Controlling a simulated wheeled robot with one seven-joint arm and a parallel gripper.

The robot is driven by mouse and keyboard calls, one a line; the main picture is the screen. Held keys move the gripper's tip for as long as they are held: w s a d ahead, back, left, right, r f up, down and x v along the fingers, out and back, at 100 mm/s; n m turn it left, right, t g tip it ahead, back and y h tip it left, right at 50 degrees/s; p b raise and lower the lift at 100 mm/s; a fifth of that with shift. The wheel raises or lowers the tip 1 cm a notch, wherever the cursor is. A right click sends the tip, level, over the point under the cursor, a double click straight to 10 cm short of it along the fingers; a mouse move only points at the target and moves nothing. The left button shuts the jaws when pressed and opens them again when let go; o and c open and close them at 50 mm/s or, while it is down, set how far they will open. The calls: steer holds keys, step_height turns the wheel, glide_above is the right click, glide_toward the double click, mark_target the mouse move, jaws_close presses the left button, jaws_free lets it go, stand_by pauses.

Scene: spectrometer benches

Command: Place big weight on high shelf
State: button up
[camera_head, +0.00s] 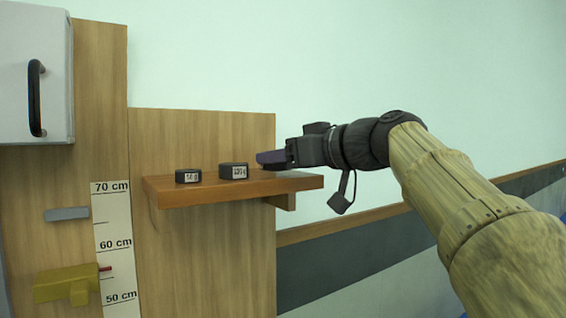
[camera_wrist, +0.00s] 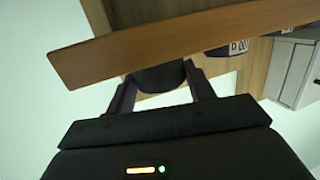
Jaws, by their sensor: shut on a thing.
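My gripper (camera_head: 270,157) is at the right end of the wooden shelf (camera_head: 215,190), just above its top, reaching in from the right. In the wrist view it is shut on a dark, rounded weight (camera_wrist: 160,78), which I take to be the big weight. The shelf edge (camera_wrist: 165,45) hides part of it there, and its label does not show.
Two smaller black labelled weights, one at left (camera_head: 187,176) and one in the middle (camera_head: 233,171), stand on the shelf to the left of my gripper. A height scale (camera_head: 115,240), a yellow holder (camera_head: 67,285) and a white cabinet (camera_head: 35,70) are at left.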

steer(key=shift+f, duration=0.3)
steer(key=shift+f, duration=0.1)
steer(key=o, duration=1.1)
steer(key=shift+r, duration=0.2)
steer(key=b+v, duration=0.1)
steer(key=v, duration=0.5)
steer(key=b+v, duration=0.2)
steer(key=v, duration=0.4)
steer(key=shift+f, duration=0.2)
